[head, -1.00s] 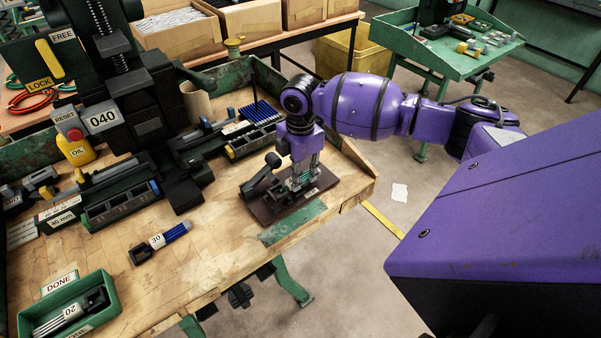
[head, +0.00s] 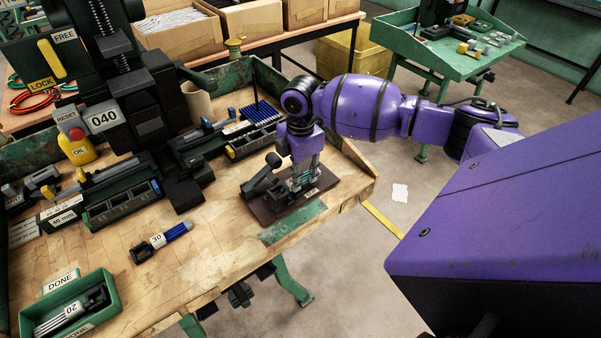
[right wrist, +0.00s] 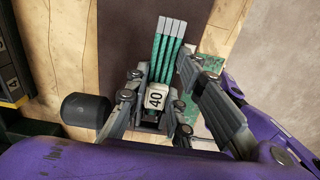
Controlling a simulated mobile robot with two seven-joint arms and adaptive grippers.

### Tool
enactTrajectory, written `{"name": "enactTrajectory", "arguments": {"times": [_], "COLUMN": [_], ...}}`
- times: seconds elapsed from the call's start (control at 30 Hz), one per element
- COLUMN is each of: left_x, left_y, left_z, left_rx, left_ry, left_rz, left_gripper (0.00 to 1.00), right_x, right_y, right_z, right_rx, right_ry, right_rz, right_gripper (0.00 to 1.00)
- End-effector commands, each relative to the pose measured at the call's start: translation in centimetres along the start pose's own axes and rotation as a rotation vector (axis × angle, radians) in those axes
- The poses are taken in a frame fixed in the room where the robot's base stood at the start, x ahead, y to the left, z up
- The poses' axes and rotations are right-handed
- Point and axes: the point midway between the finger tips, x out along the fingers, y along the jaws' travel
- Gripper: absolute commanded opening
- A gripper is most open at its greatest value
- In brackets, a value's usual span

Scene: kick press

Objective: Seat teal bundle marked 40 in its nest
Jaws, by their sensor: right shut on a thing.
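The teal bundle marked 40 (right wrist: 164,62) has teal rods with grey ends and a white 40 tag, seen in the right wrist view. My right gripper (right wrist: 163,78) is shut on it, with one finger on each side. In the head view my right gripper (head: 303,177) points down over a dark brown base (head: 277,213) near the bench's right corner, and the bundle's teal shows between the fingers. A black lever fixture (head: 262,175) stands on this base. The nest is not clearly visible; whether the bundle touches the base I cannot tell. My left gripper is not in view.
A bundle marked 30 (head: 161,241) lies on the open bench top (head: 205,265). A green DONE tray (head: 105,277) holds a bundle marked 20. The black press marked 040 (head: 125,120) and a tray with blue rods (head: 256,140) stand behind.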

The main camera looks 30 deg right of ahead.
Motion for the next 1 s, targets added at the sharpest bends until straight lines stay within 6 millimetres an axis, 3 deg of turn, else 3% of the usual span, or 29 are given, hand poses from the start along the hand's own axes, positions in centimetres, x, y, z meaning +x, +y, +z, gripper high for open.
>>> {"name": "enactTrajectory", "arguments": {"times": [1.0], "left_x": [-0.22], "left_y": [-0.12], "left_z": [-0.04], "left_rx": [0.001], "left_ry": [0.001], "left_rz": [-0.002], "left_gripper": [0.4], "right_x": [0.44], "right_y": [0.02], "right_z": [0.03], "right_rx": [0.0], "right_ry": [-0.001], "right_rz": [0.002], "right_gripper": [0.0]}}
